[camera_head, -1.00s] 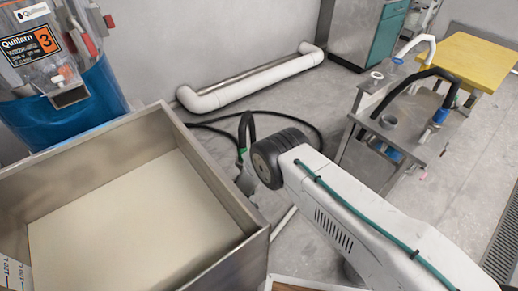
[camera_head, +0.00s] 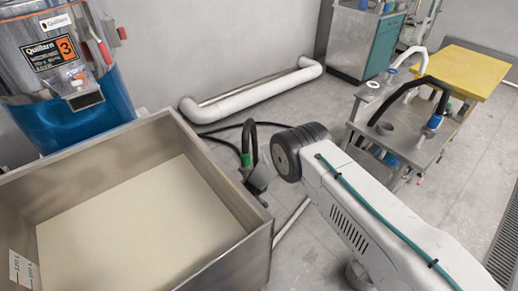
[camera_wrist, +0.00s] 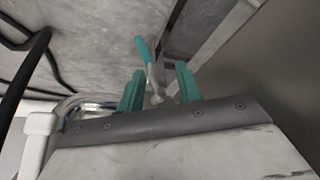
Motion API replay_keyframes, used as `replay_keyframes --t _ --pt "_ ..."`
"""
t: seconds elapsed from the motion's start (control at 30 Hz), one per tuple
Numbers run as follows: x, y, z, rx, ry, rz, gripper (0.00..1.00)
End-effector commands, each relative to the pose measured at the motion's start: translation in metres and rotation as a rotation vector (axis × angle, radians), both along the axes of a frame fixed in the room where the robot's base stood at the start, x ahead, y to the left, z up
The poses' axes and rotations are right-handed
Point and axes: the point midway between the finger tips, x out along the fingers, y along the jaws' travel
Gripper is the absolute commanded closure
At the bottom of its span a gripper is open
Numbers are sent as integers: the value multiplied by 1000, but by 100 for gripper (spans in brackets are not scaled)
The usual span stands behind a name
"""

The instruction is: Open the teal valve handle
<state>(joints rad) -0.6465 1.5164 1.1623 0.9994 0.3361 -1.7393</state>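The teal valve handle (camera_wrist: 143,49) shows in the wrist view as a slim teal lever on a metal stem, standing up at a slight tilt. My gripper (camera_wrist: 159,70) has its two teal fingers apart, one on each side of the lower stem. The handle's tip reaches beyond the fingertips and a little to the left. I cannot tell whether either finger touches it. The valve's base is partly hidden behind my gripper's grey edge. In the head view, my arm hides most of this area and I cannot make out the handle clearly.
A steel bin (camera_head: 262,245) stands at left, close beside my arm, with a blue Quillarn machine (camera_head: 95,120) behind it. A white pipe (camera_head: 255,92) runs along the wall. A grey cart (camera_head: 440,135) and yellow table (camera_head: 465,70) stand at right. Black hoses (camera_wrist: 38,65) lie at left in the wrist view.

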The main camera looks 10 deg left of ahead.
Motion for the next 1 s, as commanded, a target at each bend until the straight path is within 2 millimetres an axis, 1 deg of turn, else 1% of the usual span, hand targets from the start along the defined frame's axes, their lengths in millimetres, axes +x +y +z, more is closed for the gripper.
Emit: replay_keyframes --t 0.03,0.1,0.6,1.0 --pt "0 -3 12 1 -1 0 65" --pt "4 -5 25 5 -1 -6 65" --pt "38 -17 119 39 35 -85 65" --pt "55 -35 195 59 66 -149 65"
